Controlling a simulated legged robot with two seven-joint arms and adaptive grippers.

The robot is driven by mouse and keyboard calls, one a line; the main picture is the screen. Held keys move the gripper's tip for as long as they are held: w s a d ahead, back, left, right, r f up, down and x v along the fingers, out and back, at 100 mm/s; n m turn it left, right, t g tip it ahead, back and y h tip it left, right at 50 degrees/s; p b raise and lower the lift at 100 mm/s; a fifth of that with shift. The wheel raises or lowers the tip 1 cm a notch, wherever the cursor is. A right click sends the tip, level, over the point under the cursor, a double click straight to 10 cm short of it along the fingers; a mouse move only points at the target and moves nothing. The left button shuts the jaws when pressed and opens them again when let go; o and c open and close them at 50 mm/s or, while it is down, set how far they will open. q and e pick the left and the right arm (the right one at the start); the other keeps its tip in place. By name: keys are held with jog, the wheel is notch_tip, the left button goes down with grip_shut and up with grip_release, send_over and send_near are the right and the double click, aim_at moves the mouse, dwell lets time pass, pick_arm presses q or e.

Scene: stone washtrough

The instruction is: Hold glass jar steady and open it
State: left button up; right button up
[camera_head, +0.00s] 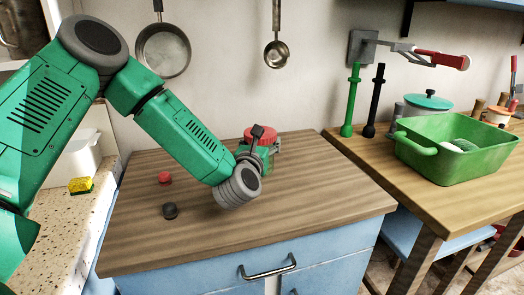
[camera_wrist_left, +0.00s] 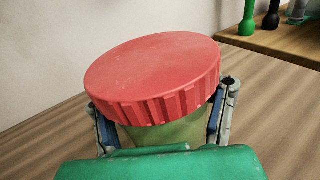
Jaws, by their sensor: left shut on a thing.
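The glass jar (camera_wrist_left: 158,133) stands on the wooden worktop with its ribbed red lid (camera_wrist_left: 152,75) on top. In the head view the red lid (camera_head: 262,135) shows behind my left wrist, and most of the jar is hidden there. My left gripper (camera_wrist_left: 163,125) has one finger on each side of the jar, just below the lid, and is shut on it. In the head view the left gripper (camera_head: 262,155) is partly hidden by its own wrist. My right gripper is in neither view.
A small red knob-like object (camera_head: 165,178) and a black one (camera_head: 170,210) lie on the worktop (camera_head: 300,205) left of my arm. A green tub (camera_head: 455,165) stands on the right-hand table. A pan (camera_head: 163,50) and a ladle (camera_head: 277,52) hang on the wall. The worktop's right part is clear.

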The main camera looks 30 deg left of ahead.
pick_arm(q)
notch_tip(320, 180, up, 8)
jog(key=shift+f+p, duration=0.1)
jog(key=shift+p, duration=0.55)
jog(key=o, duration=0.7)
jog(key=c, duration=1.1)
jog(key=shift+o, duration=0.2)
jog(key=shift+s, duration=0.1)
